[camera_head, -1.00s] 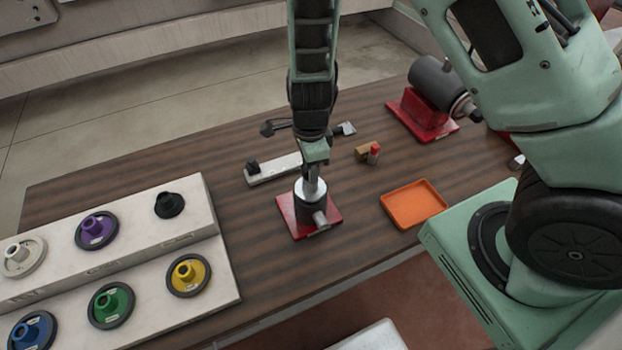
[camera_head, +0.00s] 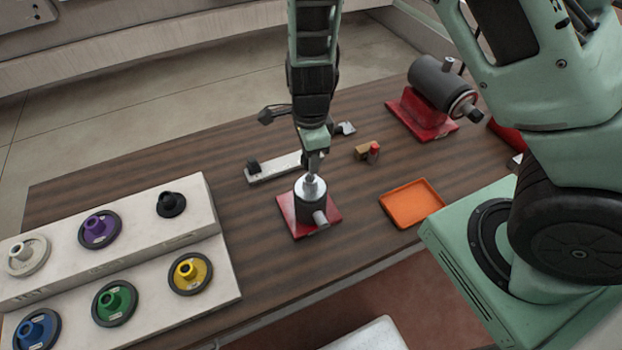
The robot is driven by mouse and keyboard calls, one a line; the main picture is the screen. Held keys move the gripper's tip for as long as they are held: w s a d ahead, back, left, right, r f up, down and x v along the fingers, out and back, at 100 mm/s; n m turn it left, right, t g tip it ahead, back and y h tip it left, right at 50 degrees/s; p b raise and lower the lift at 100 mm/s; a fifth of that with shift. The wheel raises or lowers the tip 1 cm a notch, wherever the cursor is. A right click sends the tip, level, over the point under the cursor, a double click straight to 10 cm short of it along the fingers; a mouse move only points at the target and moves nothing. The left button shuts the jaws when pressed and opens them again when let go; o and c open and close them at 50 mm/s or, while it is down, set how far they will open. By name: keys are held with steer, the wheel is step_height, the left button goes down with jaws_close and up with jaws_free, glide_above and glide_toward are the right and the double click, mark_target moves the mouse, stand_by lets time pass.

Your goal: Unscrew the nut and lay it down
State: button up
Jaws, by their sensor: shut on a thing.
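The spindle (camera_head: 311,209) is a dark upright cylinder with a silver top on a red base plate, near the table's middle. A small grey stud or nut (camera_head: 310,179) shows at the centre of its top. My gripper (camera_head: 314,166) points down just above the spindle and is shut on the nut, which its fingers largely hide. I cannot tell whether the nut is clear of the thread. An orange tray (camera_head: 412,203) lies empty to the right of the spindle.
A stepped white rack (camera_head: 150,266) with several coloured wheels stands at left. Behind the spindle lie a pale bar (camera_head: 275,168) and a wooden block with a red piece (camera_head: 366,153). A grey motor on a red base (camera_head: 431,115) stands back right. Bare wood separates spindle and tray.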

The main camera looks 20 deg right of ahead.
steer(key=shift+r, duration=2.05)
steer(key=shift+s, duration=0.1)
